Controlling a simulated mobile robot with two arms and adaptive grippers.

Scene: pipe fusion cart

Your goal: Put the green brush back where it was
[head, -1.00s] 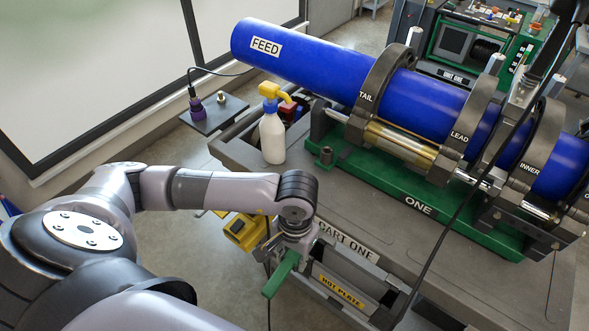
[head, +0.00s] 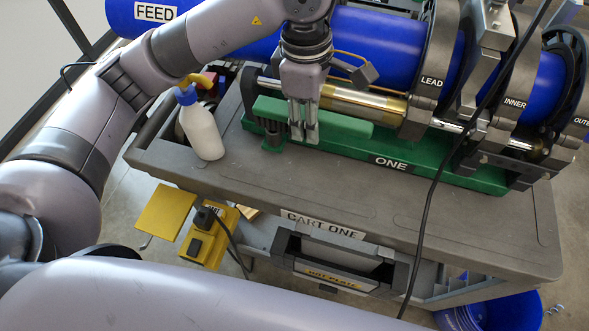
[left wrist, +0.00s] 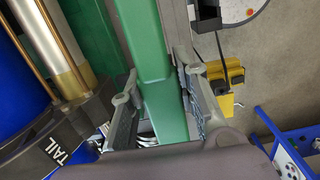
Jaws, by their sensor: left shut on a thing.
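The green brush (head: 345,128) shows in the head view as a long green bar lying across my left gripper (head: 303,138). My left gripper points down and is shut on it, in front of the pipe machine's green base marked ONE (head: 440,175). In the left wrist view, the green brush (left wrist: 158,60) runs between the two fingers of my left gripper (left wrist: 155,105). Its bristles are not clear. I cannot tell the gap between the brush and the green base. My right gripper is not in view.
A white bottle with a blue collar (head: 203,132) stands left of the gripper on the grey cart top (head: 250,180). A black cable (head: 437,165) crosses the front. The cart's front strip is mostly clear.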

